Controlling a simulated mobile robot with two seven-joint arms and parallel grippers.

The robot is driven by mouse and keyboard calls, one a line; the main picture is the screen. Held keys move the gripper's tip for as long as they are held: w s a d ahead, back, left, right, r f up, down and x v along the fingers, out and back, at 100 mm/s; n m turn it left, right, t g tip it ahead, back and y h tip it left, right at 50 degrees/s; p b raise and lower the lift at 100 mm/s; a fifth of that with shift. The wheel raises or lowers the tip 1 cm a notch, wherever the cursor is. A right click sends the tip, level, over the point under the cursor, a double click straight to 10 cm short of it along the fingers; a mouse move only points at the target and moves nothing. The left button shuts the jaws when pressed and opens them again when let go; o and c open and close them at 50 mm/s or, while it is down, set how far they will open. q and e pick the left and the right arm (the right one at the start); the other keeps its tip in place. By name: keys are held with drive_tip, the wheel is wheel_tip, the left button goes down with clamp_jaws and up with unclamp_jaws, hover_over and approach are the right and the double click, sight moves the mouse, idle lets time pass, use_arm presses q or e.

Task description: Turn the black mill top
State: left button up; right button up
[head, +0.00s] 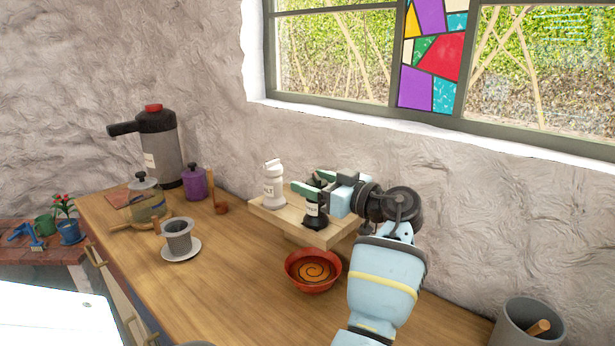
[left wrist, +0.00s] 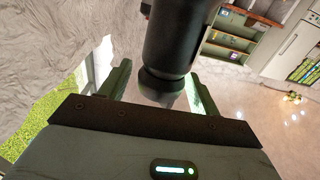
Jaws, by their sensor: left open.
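The black mill (head: 315,211) stands upright on a small wooden stand at the back of the counter, a white label on its body. My left gripper (head: 311,184) is at the height of its top, one green finger on each side. In the left wrist view the dark mill (left wrist: 172,45) comes down from the upper edge, and its rounded top sits between the open fingers of my left gripper (left wrist: 160,92). Gaps show beside the top, so the fingers look apart from it. The mill's top is partly hidden in the head view. My right gripper is not in view.
A white salt mill (head: 273,188) shares the wooden stand (head: 268,212). A red bowl (head: 300,283) sits in front, close to my left arm. A metal cup on a saucer (head: 181,252), jars and a large grey dispenser (head: 160,152) stand left. The counter between is clear.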

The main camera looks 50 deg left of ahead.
use_arm(q)
drive_tip(key=shift+s+a, duration=0.1)
drive_tip(key=shift+a, duration=0.65)
